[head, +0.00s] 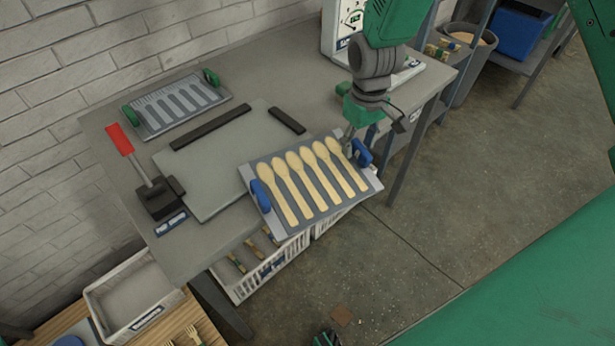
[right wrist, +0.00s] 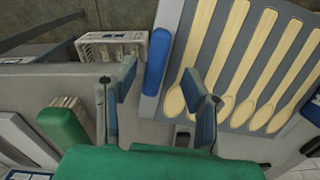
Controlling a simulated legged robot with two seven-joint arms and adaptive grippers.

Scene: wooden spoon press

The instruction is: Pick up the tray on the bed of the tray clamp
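A grey tray (head: 281,215) with blue handles at both ends carries a row of several wooden spoons (head: 311,177). It overlaps the right front of the grey clamp bed (head: 208,170) and juts past the table's front edge; I cannot tell what bears it. The red-handled clamp lever (head: 119,138) stands raised at the bed's left. My right gripper (head: 349,143) is at the tray's right blue handle (head: 362,153). In the right wrist view, its fingers (right wrist: 160,103) are apart, either side of that blue handle (right wrist: 158,60). A small green and dark piece at the bottom, perhaps my left gripper (head: 325,339), is mostly cut off.
A tray with green handles (head: 176,103) lies at the table's back left. Black bars (head: 210,127) edge the bed. A gauge box (head: 346,22) stands at the back right.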

